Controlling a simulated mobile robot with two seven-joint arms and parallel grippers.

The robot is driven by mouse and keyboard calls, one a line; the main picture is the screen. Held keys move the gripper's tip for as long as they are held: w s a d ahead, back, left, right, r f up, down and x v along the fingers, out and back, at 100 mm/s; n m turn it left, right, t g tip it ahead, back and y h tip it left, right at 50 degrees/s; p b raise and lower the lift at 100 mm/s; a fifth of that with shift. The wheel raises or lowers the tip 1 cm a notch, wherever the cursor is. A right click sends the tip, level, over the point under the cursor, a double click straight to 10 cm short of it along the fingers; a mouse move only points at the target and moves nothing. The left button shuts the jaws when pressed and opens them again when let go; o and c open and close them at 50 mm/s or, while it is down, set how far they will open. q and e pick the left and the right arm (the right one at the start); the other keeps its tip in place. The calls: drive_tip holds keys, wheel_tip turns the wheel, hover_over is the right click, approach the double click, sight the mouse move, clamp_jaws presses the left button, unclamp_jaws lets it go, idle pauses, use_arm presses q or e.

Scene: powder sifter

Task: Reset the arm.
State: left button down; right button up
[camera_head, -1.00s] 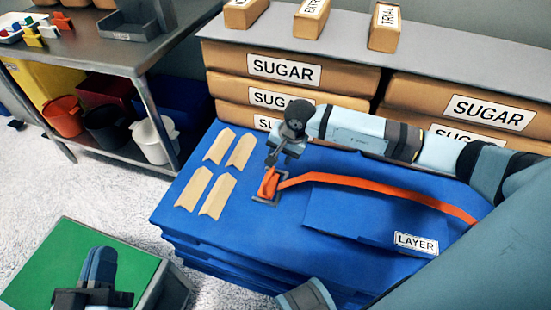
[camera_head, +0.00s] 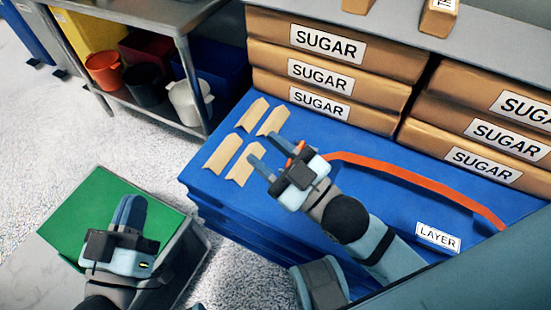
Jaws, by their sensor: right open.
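My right gripper (camera_head: 270,150) is open above the blue surface (camera_head: 400,190), near the near end of the orange strap (camera_head: 400,172). A bit of orange shows between and behind its fingers; whether they touch it I cannot tell. The frame seen around the strap's end is hidden behind the gripper. My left gripper (camera_head: 130,205) is at the lower left, over the green-topped box (camera_head: 85,205). Its fingers look close together and overlap in this view, so their opening is unclear. No object shows in it.
Several tan strips (camera_head: 222,155) lie on the blue surface left of my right gripper. Sugar boxes (camera_head: 330,75) are stacked behind. A white label reading LAYER (camera_head: 438,237) is on the right. A metal table (camera_head: 125,10) with coloured buckets below stands at the back left.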

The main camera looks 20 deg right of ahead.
drive_tip(key=m, duration=0.2)
drive_tip(key=s+m+h, duration=0.1)
drive_tip(key=m, duration=0.1)
drive_tip(key=f+m+g, duration=0.1)
drive_tip(key=shift+s+d+m, duration=0.3)
drive_tip(key=shift+m, duration=0.1)
use_arm(q)
drive_tip(key=s+a+r+g+y+p, duration=0.4)
drive_tip(key=a+r+g+y+p, duration=0.2)
drive_tip(key=p, duration=3.2)
drive_tip(key=shift+a+r, duration=0.35)
drive_tip(key=shift+a, duration=0.65)
use_arm(e)
drive_tip(key=s+d+r+g+h, duration=0.4)
drive_tip(key=d+r+g+h, duration=0.2)
drive_tip(key=d, duration=0.2)
drive_tip(key=shift+r+g, duration=0.3)
drive_tip(key=shift+r, duration=0.05)
